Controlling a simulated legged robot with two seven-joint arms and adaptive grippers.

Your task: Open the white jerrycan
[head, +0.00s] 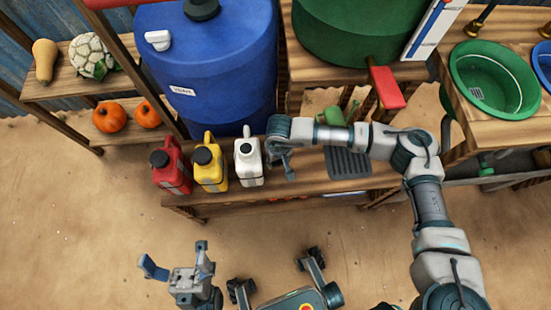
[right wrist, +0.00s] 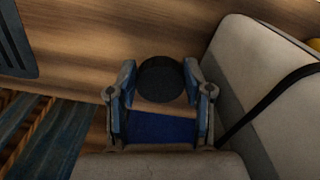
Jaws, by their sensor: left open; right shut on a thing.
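The white jerrycan (head: 249,170) stands upright on the low wooden bench, at the right end of a row of three. My left gripper (head: 179,266) is open and empty, low in front of the bench.
A yellow jerrycan (head: 211,174) and a red jerrycan (head: 171,172) stand left of the white one, both capped. A large blue barrel (head: 215,80) rises behind. A grey ribbed mat (head: 347,163) lies right on the bench (head: 225,197). The ground in front is mostly clear.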

